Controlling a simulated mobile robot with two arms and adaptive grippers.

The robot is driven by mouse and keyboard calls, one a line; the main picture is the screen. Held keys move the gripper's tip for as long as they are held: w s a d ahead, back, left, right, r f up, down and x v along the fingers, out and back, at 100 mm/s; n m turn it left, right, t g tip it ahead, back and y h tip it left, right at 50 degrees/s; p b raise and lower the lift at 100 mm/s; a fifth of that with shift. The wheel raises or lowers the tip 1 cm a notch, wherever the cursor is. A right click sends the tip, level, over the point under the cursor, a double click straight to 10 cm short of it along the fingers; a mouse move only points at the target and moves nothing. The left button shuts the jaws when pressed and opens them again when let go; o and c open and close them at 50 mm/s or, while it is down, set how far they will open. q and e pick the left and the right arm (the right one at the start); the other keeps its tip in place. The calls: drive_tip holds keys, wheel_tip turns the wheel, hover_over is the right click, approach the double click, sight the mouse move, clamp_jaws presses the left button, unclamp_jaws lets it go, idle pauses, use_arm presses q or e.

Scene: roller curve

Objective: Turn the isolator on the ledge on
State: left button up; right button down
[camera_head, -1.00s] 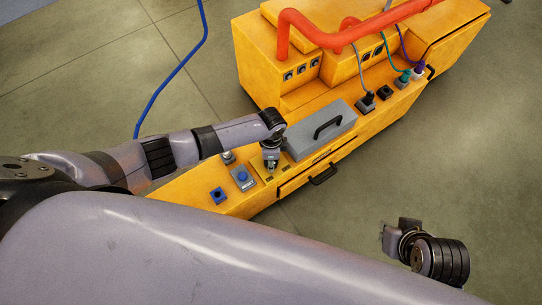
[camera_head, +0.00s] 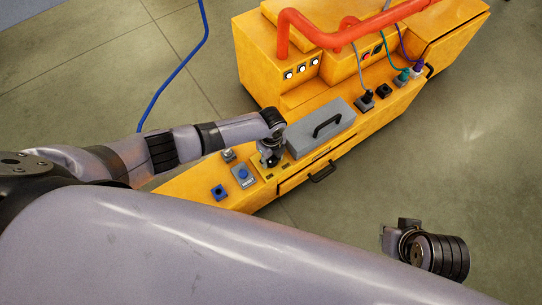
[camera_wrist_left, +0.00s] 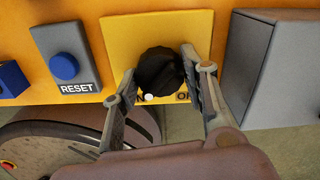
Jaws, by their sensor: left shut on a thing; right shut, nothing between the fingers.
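The isolator is a black rotary knob (camera_wrist_left: 158,72) on a yellow plate (camera_wrist_left: 125,30), set in the ledge (camera_head: 190,182) of the yellow machine. A white mark on the knob points towards the lower left in the left wrist view. My left gripper (camera_head: 270,162) reaches down over the isolator and is shut on the knob, with a finger on each side. It also shows in the left wrist view (camera_wrist_left: 160,80). A label beginning with "O" shows by the right finger; the fingers partly hide the lettering. My right gripper (camera_head: 388,237) is shut and empty over the floor at the right.
A blue RESET button (camera_wrist_left: 64,66) stands left of the plate. A grey box with a black handle (camera_head: 322,130) stands close on the right. Several lit white lamps (camera_head: 301,69) are on the machine's front, below a red pipe (camera_head: 340,38). Plugs with cables are farther along the ledge.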

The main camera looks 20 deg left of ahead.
use_arm(q)
drive_tip(key=shift+m, duration=0.5)
drive_tip(key=o, duration=1.2)
drive_tip(key=shift+c, duration=0.2)
drive_tip(key=shift+r, duration=0.1)
wheel_tip(320, 180, up, 12)
